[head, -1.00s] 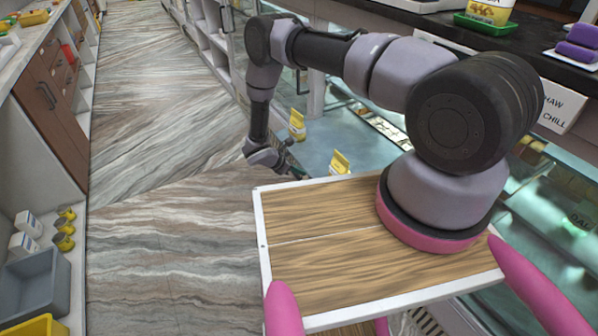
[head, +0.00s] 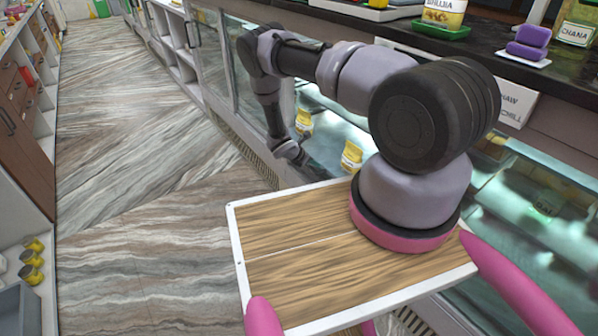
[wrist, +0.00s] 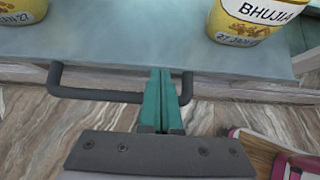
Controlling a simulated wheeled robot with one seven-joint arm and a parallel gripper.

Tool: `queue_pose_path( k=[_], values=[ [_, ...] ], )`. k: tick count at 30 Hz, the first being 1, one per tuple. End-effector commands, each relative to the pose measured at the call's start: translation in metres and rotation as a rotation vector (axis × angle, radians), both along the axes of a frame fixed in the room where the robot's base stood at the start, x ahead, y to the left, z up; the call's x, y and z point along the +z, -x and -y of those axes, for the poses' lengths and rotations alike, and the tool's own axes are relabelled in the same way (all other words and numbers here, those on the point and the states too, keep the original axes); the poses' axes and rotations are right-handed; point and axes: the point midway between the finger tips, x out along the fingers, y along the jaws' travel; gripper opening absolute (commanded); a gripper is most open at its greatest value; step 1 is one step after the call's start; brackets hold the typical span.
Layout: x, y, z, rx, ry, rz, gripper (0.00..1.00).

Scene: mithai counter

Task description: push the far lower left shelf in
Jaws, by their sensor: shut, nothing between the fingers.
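In the wrist view the shelf (wrist: 130,45) is a flat grey board with a dark bar handle (wrist: 95,95) on its near edge. Two yellow jars stand on it: a Bhujia jar (wrist: 245,22) on the right and another (wrist: 22,10) at the left corner, cut off by the frame. My gripper (wrist: 161,72) has its green fingers shut together. Their tips are at the shelf's near edge, across the right part of the handle; contact is unclear. In the head view my gripper (head: 302,160) is low beside the cabinet, near the yellow jars (head: 351,156); its fingers are hard to make out.
The glass-fronted counter (head: 520,195) runs along the right, with jars and trays on top. The marbled floor (head: 140,200) is open to the left. Wooden cabinets and shelves (head: 22,140) line the far left side.

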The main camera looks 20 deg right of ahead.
Motion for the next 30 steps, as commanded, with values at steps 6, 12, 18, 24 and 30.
queue_pose_path(
  k=[6,12,18,24,30],
  values=[
    [0.000,-0.017,0.057,-0.005,0.004,0.002,0.00],
    [0.000,-0.030,0.093,-0.002,0.003,0.002,0.00],
    [0.000,-0.036,0.114,-0.002,0.001,0.001,0.00],
    [0.000,-0.039,0.122,-0.001,0.001,0.000,0.00],
    [0.000,-0.040,0.123,0.000,0.001,0.000,0.00]
  ],
)
